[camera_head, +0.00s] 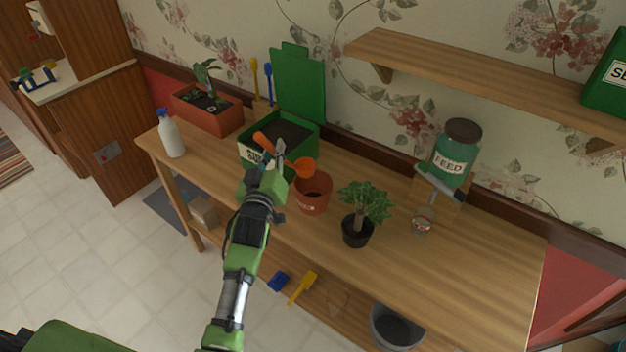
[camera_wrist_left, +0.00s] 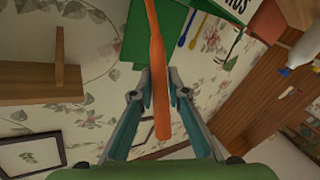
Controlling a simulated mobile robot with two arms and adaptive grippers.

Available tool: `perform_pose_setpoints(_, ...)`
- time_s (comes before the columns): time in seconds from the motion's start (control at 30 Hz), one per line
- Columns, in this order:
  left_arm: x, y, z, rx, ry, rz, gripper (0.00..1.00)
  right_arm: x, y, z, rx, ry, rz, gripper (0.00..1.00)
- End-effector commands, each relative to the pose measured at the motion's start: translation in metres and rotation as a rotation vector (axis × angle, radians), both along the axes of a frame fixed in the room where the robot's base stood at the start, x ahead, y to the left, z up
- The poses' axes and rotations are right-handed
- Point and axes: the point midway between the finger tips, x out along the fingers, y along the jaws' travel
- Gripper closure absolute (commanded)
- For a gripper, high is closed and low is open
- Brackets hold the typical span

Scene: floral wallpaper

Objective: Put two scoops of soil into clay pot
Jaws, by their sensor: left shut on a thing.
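My left gripper (camera_head: 279,150) is shut on an orange scoop (camera_head: 305,167). The scoop's handle (camera_wrist_left: 156,60) runs between the two fingers in the left wrist view. Its bowl is over the back rim area of the terracotta clay pot (camera_head: 312,205), which stands upright on the wooden bench. The pot's inside looks dark; how much soil is in it cannot be told. The green soil box (camera_head: 313,138), open and filled with dark soil (camera_head: 277,132), stands just behind and left of my gripper. What the scoop's bowl holds is unclear. My right gripper is not in view.
A small potted plant (camera_head: 356,232) stands right of the clay pot. A planter (camera_head: 205,115) and spray bottle (camera_head: 171,135) are at left. A wall shelf (camera_head: 470,75) overhangs the back. The bench's right end is clear.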

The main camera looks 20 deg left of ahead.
Motion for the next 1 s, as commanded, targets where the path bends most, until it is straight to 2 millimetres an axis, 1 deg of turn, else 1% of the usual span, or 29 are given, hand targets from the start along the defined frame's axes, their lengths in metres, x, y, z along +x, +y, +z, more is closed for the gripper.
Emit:
perform_pose_setpoints(0.17,0.000,0.000,0.007,0.003,-0.003,-0.001,1.00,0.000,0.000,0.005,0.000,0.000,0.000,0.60)
perform_pose_setpoints(0.6,0.000,0.000,0.051,0.004,-0.003,-0.001,1.00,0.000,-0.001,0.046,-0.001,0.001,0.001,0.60)
perform_pose_setpoints(0.7,0.000,0.000,0.053,0.004,-0.003,-0.001,1.00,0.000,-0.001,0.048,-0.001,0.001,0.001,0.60)
perform_pose_setpoints(1.0,0.000,0.000,0.051,0.005,-0.003,-0.001,1.00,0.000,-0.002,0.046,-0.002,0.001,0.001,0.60)
